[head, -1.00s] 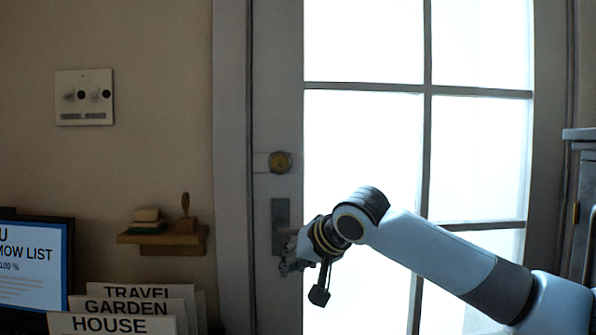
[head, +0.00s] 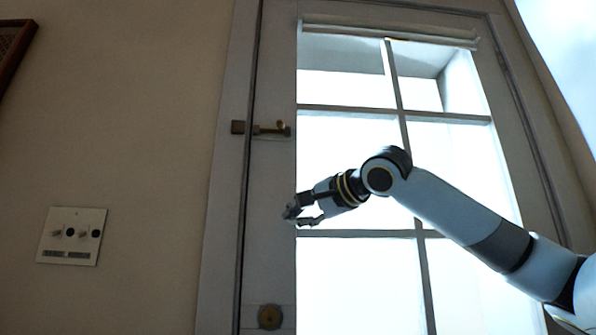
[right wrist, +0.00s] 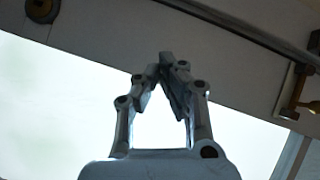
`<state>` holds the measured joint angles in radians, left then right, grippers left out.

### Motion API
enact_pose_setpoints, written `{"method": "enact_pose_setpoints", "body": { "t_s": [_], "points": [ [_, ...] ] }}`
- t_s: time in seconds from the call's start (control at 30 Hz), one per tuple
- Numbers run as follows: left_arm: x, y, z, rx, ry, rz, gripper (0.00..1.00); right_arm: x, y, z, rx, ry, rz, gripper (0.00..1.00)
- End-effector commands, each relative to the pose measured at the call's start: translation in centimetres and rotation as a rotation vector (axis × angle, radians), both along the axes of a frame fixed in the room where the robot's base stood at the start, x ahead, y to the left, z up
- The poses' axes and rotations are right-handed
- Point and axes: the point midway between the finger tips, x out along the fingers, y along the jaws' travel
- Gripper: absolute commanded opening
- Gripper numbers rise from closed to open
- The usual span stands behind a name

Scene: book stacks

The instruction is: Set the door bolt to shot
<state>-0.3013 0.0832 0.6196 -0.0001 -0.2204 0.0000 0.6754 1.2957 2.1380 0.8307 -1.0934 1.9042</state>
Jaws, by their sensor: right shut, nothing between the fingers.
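The door bolt (head: 272,129) is a small brass slide with a knob, mounted high on the door's left stile. Its dark keeper (head: 237,127) sits on the frame just to its left. A narrow gap shows between them, and I cannot tell whether the bar crosses it. The bolt also shows at the right edge of the right wrist view (right wrist: 298,92). My right gripper (head: 291,215) is shut and empty, below the bolt and apart from it, in front of the stile's glass-side edge. Its closed fingertips show in the right wrist view (right wrist: 166,64). My left gripper is out of view.
A round brass lock (head: 270,317) sits lower on the same stile. The door has bright glass panes with grey bars (head: 404,130). A switch plate (head: 72,235) is on the wall at left. A dark-framed item (head: 14,50) hangs at upper left. Space around the bolt looks clear.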

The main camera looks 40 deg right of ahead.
Motion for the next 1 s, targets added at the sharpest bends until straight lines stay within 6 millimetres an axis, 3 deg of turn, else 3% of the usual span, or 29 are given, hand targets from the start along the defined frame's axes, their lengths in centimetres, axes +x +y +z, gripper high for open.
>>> {"method": "enact_pose_setpoints", "body": {
  "t_s": [0.03, 0.1, 0.2, 0.33, 0.53, 0.87, 1.0],
  "points": [
    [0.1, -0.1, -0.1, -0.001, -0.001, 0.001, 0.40, -1.6, -0.6, 3.9, 0.056, -0.061, -0.019, 0.00],
    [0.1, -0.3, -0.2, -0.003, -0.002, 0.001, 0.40, -3.9, -1.1, 8.1, 0.151, -0.130, -0.035, 0.00],
    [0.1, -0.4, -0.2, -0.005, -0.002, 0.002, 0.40, -7.1, -1.5, 12.9, 0.271, -0.212, -0.046, 0.00],
    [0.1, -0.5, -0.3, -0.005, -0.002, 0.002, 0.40, -10.3, -1.8, 16.7, 0.385, -0.286, -0.050, 0.00],
    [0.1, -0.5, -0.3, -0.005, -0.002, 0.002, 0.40, -12.2, -1.9, 18.6, 0.456, -0.325, -0.050, 0.00],
    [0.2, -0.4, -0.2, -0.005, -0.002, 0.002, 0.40, -12.1, -1.9, 18.7, 0.458, -0.324, -0.050, 0.00],
    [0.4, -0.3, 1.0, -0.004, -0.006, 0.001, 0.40, -11.1, -2.0, 19.1, 0.458, -0.323, -0.049, 0.00]
  ]
}}
